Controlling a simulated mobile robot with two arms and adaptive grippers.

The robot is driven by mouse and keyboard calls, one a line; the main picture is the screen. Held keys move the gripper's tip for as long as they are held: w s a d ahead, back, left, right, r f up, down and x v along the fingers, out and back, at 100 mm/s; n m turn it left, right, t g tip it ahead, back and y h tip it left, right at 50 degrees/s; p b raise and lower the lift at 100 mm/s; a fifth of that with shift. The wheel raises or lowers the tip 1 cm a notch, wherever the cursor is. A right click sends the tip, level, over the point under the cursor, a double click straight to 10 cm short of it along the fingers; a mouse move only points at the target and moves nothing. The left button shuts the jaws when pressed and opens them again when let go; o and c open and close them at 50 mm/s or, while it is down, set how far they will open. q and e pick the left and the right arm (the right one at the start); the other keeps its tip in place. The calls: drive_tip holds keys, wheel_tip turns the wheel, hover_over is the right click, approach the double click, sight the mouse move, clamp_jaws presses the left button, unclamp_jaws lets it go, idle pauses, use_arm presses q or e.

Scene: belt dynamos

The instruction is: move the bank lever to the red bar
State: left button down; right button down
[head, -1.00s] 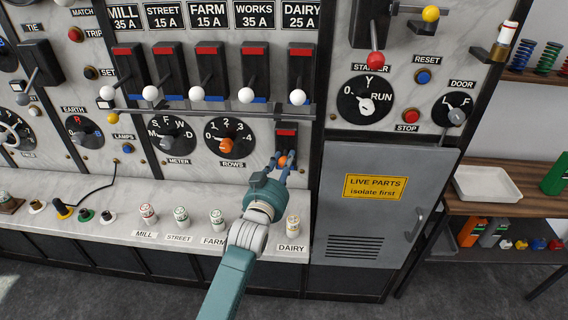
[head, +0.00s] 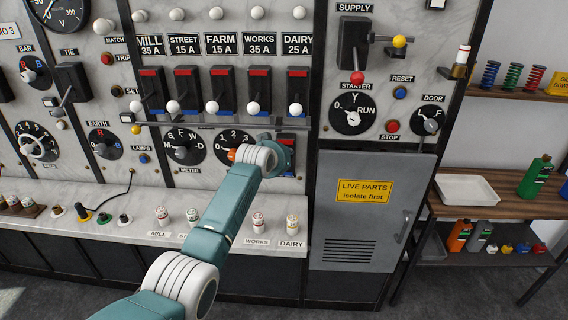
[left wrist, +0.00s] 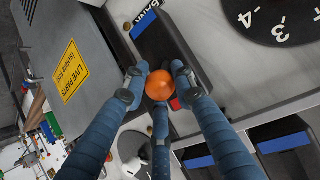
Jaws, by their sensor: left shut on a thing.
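The bank lever's round orange knob (left wrist: 160,85) is at the middle of the left wrist view. My left gripper (left wrist: 158,80) has its fingers closed around the knob. In that view the red bar (left wrist: 175,103) shows partly, right beside the knob and behind the fingers. The blue bar (left wrist: 143,24) is clear at the other end of the black switch body. In the head view my wrist hides the knob and fingers; part of the red bar (head: 288,138) shows above it. Whether the lever touches its end stop cannot be told. My right gripper is not in view.
A row of white-knobbed levers (head: 253,107) with a rail (head: 220,126) below sits just above my wrist. The ROWS dial (head: 235,141) is close at the left, partly covered. A grey cabinet (head: 370,225) stands at the right. Fuses (head: 292,223) stand on the ledge below.

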use_arm(q)
drive_tip(key=shift+w+r+g, duration=0.1)
drive_tip(key=shift+r+g, duration=0.15)
drive_tip(key=shift+g, duration=0.05)
drive_tip(key=c, duration=1.4)
unclamp_jaws()
drive_tip(key=shift+s+a+r, duration=0.1)
drive_tip(key=shift+s+r, duration=0.25)
drive_tip(key=shift+s, duration=0.1)
drive_tip(key=v, duration=1)
drive_tip(key=shift+s+a+r, duration=0.15)
drive_tip(key=shift+s+r, duration=0.05)
drive_tip(key=shift+s, duration=0.1)
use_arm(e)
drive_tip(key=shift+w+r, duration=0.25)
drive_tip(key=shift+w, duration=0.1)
use_arm(q)
drive_tip(key=shift+f, duration=0.1)
